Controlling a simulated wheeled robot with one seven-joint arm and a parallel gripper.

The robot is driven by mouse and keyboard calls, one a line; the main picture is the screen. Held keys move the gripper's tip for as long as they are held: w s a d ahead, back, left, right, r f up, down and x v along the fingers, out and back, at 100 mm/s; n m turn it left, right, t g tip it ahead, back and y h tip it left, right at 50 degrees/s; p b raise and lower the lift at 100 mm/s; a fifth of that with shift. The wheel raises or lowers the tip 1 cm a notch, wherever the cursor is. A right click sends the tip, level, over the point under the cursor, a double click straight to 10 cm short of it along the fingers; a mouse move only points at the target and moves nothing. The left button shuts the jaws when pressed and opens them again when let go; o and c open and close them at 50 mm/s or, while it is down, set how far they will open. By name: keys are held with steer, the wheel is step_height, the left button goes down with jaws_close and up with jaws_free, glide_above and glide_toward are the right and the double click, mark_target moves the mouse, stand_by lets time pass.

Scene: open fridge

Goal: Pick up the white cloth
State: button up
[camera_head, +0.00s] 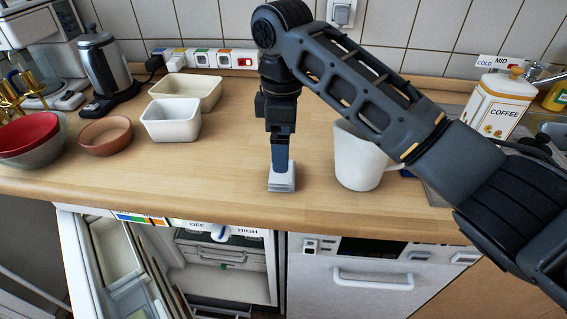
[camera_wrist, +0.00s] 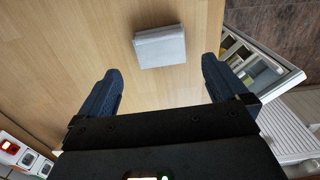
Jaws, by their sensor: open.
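The white cloth (camera_head: 282,178) is a small folded stack lying on the wooden counter near its front edge. In the wrist view the cloth (camera_wrist: 160,46) lies ahead of the fingertips, roughly between their lines, with bare wood in the gap. My gripper (camera_wrist: 158,80) is open and empty, one blue-grey finger on each side. In the head view my gripper (camera_head: 280,160) points down at the cloth, its fingers overlapping the cloth's upper part. The head view does not show clearly how high the fingertips are above the counter.
A white mug (camera_head: 356,160) stands close to the right of the cloth. A white square bowl (camera_head: 171,120) and a brown bowl (camera_head: 106,136) are to the left. The open fridge (camera_head: 222,255) is below the counter edge. A coffee canister (camera_head: 494,105) stands at the right.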

step_height(320, 180, down, 8)
steer(key=shift+r+p, duration=0.25)
steer(key=shift+p, duration=0.45)
steer(key=shift+c, duration=0.2)
steer(key=shift+s, duration=0.1)
steer(key=c, duration=1)
step_height(320, 180, up, 10)
steer(key=shift+f+b, duration=0.25)
steer(key=shift+b, duration=0.4)
steer(key=shift+r, duration=0.3)
steer(key=shift+c, duration=0.5)
steer(key=o, duration=0.7)
steer(key=shift+c, duration=0.2)
steer(key=c, duration=0.4)
